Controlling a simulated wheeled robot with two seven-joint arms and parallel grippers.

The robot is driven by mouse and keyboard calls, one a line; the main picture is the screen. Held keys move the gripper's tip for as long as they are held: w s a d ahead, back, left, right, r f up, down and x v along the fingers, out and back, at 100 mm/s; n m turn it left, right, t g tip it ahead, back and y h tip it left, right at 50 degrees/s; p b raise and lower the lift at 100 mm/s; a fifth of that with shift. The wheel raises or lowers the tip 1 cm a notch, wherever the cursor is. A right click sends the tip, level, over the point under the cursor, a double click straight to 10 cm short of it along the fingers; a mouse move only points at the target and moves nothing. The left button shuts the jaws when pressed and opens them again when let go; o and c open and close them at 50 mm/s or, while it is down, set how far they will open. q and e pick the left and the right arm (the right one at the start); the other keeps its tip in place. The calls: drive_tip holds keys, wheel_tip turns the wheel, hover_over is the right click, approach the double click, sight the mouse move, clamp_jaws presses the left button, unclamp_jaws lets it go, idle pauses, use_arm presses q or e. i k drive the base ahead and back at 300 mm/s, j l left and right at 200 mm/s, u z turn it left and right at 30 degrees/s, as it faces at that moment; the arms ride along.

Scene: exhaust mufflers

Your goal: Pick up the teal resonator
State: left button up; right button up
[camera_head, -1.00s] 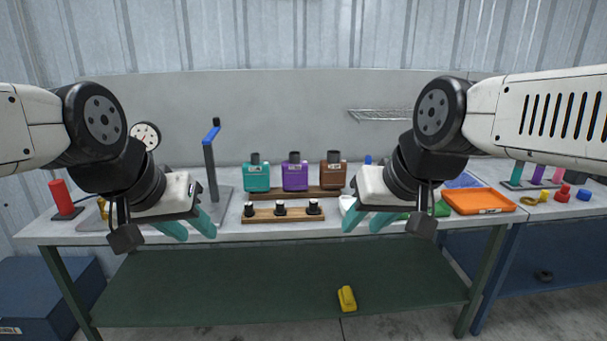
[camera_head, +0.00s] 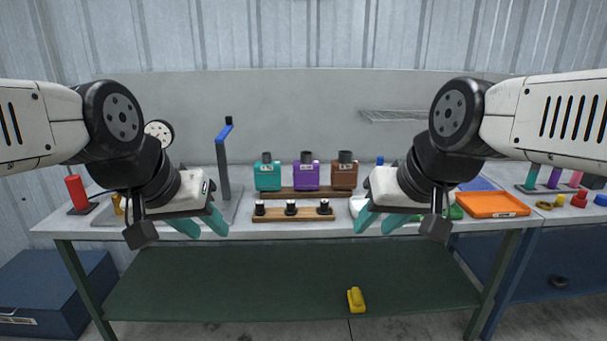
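A teal cylinder (camera_head: 532,176) stands upright on a dark stand at the far right, beside a purple and a pink cylinder; it looks like the teal resonator. A teal box-shaped can (camera_head: 267,176) with a dark neck stands on a wooden rack at the back of the middle bench. My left gripper (camera_head: 201,226) is open and empty above the bench's front left. My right gripper (camera_head: 380,220) is open and empty at the front, right of the wooden racks. Both grippers are apart from both teal things.
Purple (camera_head: 306,175) and brown (camera_head: 344,174) cans share the back rack. A lower wooden rack (camera_head: 292,216) holds black-topped pegs. An orange tray (camera_head: 493,204) lies on the right. A blue-topped post (camera_head: 223,160) stands left. A yellow piece (camera_head: 355,300) lies on the lower shelf.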

sight(267, 173)
drive_tip(key=u, duration=0.75)
drive_tip(key=i+l+z, duration=0.2)
drive_tip(key=i, duration=1.2)
